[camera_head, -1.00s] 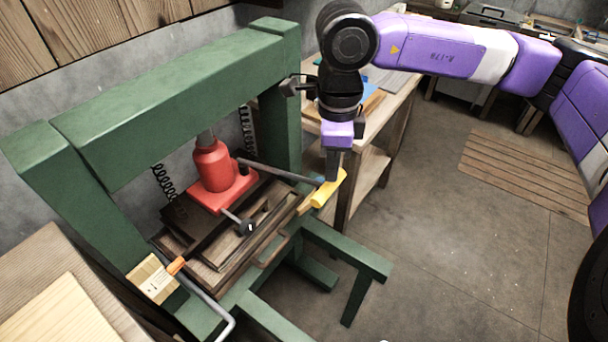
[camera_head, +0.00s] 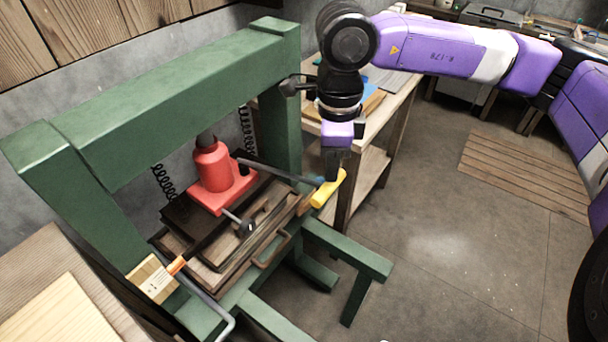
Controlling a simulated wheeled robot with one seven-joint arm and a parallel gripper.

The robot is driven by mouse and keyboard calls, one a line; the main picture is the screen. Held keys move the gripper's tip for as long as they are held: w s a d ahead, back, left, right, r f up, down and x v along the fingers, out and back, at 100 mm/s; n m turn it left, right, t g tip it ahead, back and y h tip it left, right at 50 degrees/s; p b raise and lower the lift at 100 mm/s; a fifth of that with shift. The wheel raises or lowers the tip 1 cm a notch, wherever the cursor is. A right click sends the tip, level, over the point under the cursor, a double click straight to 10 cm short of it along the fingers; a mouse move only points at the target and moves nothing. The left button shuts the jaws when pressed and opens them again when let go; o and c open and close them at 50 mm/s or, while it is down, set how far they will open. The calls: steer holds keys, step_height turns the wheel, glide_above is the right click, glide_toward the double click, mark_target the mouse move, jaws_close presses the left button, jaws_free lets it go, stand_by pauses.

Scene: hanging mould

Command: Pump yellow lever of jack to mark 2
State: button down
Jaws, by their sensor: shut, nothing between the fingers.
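The red jack (camera_head: 212,172) stands on a dark plate inside the green press frame (camera_head: 170,90). Its dark lever rod (camera_head: 275,172) runs out to the right and ends in a yellow grip (camera_head: 329,189). My gripper (camera_head: 332,180) points down at the grip's upper left end, its fingers shut and not around it. It looks to be touching or very close to the grip; which one I cannot tell. A second thin rod with a black knob (camera_head: 246,227) sticks out at the jack's front. A scale with mark 2 cannot be made out.
A wooden mould stack (camera_head: 240,250) lies under the jack. A workbench (camera_head: 398,95) stands behind my gripper. Green legs (camera_head: 345,250) reach out at the front right. The floor at right is clear apart from a slatted mat (camera_head: 525,172).

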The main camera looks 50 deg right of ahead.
step_height(320, 180, down, 16)
steer(key=b, duration=1.8)
step_height(320, 180, up, 14)
steer(key=p, duration=0.6)
steer(key=shift+p, duration=0.3)
step_height(320, 180, down, 14)
steer(key=b, duration=1.4)
step_height(320, 180, up, 14)
steer(key=p, duration=0.8)
